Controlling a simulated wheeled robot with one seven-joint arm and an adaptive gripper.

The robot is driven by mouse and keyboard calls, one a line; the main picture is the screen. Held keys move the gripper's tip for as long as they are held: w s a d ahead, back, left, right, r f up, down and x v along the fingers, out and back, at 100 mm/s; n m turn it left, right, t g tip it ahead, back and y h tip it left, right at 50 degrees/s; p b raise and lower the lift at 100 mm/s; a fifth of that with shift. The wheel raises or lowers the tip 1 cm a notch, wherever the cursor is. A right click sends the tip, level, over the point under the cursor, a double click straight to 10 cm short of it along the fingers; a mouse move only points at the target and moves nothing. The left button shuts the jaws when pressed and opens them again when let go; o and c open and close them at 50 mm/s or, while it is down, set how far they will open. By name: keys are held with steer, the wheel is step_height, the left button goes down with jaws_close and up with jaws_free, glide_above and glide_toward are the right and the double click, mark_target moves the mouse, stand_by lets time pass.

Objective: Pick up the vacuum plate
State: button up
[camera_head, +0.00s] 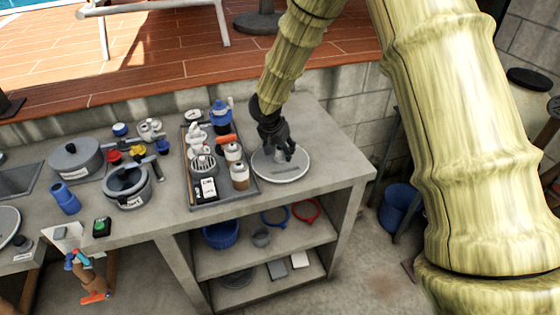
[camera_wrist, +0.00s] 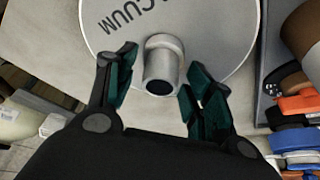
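The vacuum plate (camera_head: 283,175) is a pale grey disc lying flat near the right end of the concrete counter. In the wrist view the plate (camera_wrist: 215,30) shows the lettering "VACUUM" and a short round pipe stub (camera_wrist: 163,60) at its near edge. My gripper (camera_head: 284,150) is right above the plate, pointing down. In the wrist view my gripper (camera_wrist: 162,66) is open, with its green-padded fingers on either side of the stub and a visible gap on both sides. Whether the fingertips touch the plate's face cannot be told.
A dark tray (camera_head: 253,196) with bottles and a blue-topped container stands just left of the plate. Pots and a blue cup (camera_head: 66,198) stand further left. The lower shelf holds a blue basket (camera_head: 221,235) and hoops. The counter's right end is bare.

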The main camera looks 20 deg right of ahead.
jaws_close()
steer(key=shift+r, duration=0.1)
steer(key=shift+r+b, duration=0.6)
steer(key=shift+r, duration=4.35)
